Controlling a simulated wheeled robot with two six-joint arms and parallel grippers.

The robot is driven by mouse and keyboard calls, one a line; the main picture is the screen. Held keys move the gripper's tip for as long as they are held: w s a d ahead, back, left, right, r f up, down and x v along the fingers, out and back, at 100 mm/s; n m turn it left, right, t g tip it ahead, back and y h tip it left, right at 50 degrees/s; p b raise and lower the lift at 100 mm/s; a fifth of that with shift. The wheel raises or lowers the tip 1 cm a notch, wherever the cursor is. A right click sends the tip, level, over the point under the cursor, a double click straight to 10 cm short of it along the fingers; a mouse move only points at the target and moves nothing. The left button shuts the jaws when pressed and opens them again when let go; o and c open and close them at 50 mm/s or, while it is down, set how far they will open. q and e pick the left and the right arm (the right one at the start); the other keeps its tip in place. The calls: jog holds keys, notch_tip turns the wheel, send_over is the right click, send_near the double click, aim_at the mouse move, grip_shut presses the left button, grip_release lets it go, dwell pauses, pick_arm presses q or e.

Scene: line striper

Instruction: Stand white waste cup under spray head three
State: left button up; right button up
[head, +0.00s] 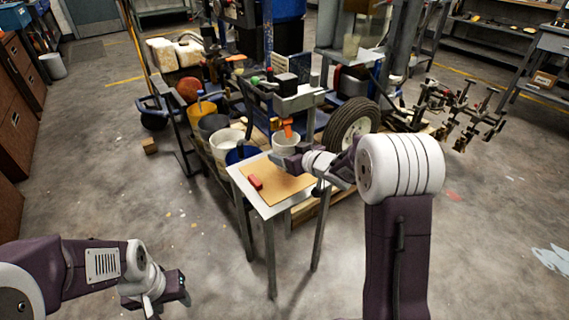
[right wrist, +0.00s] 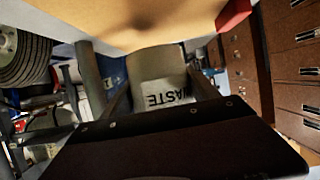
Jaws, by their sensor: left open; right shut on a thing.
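The white waste cup (head: 286,142) is at the back edge of the small table in the head view. In the right wrist view the cup (right wrist: 157,68) shows its label, reading WASTE, upside down. My right gripper (head: 286,153) is shut on the cup, with fingers on both sides of it. An orange spray nozzle (head: 288,130) hangs just above the cup in the head view; its number cannot be read. Whether the cup's base touches the board is hidden. My left gripper (head: 172,292) is open and empty, low at the left, away from the table.
The small table (head: 239,180) carries a tan board (head: 283,186) with a red block (head: 255,182) on it. White and dark buckets (head: 226,142) stand left of it. A tyre (head: 351,127) stands behind at the right. The floor in front is clear.

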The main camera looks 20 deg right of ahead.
jog(key=shift+w+a, duration=0.2)
jog(key=shift+w, duration=0.3)
notch_tip(320, 180, down, 4)
jog(key=b, duration=0.3)
jog(key=shift+r, duration=0.3)
jog(key=shift+f, duration=0.25)
jog(key=o, duration=1.3)
jog(key=shift+o, duration=0.2)
jog(key=shift+r, duration=0.1)
